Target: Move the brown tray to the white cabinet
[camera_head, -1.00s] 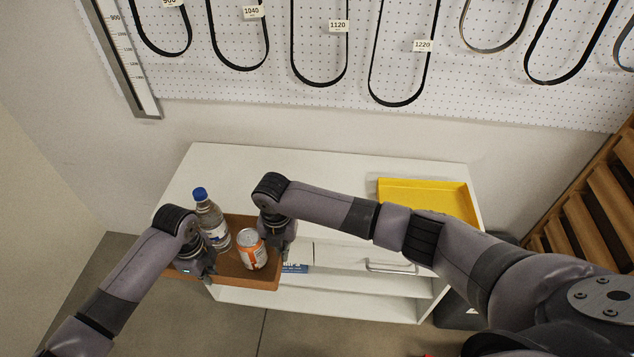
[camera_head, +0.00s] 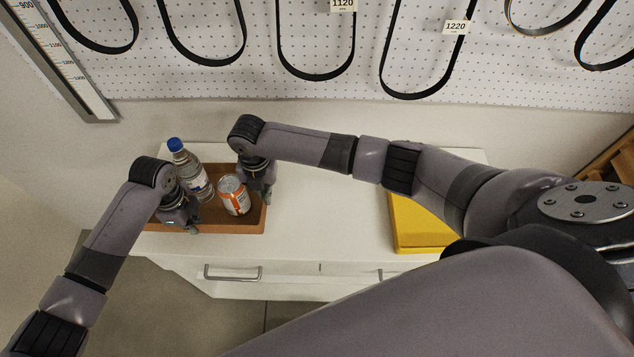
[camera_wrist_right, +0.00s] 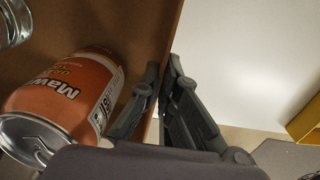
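The brown tray (camera_head: 240,226) is over the left part of the white cabinet's top (camera_head: 330,215); I cannot tell whether it touches the top. A clear bottle with a blue cap (camera_head: 196,180) and an orange and silver can (camera_head: 234,195) stand in it. My left gripper (camera_head: 188,218) is at the tray's left side; its fingertips are partly hidden, but it appears shut on the tray. My right gripper (camera_head: 262,190) is at the right side. In the right wrist view its fingers (camera_wrist_right: 160,100) pinch the tray's wall, beside the can (camera_wrist_right: 65,100).
A yellow tray (camera_head: 420,225) lies on the cabinet's right part, partly behind my right arm. Between the trays the top is clear. A pegboard with hanging black belts (camera_head: 315,75) rises behind. Drawers with handles (camera_head: 233,273) face the front.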

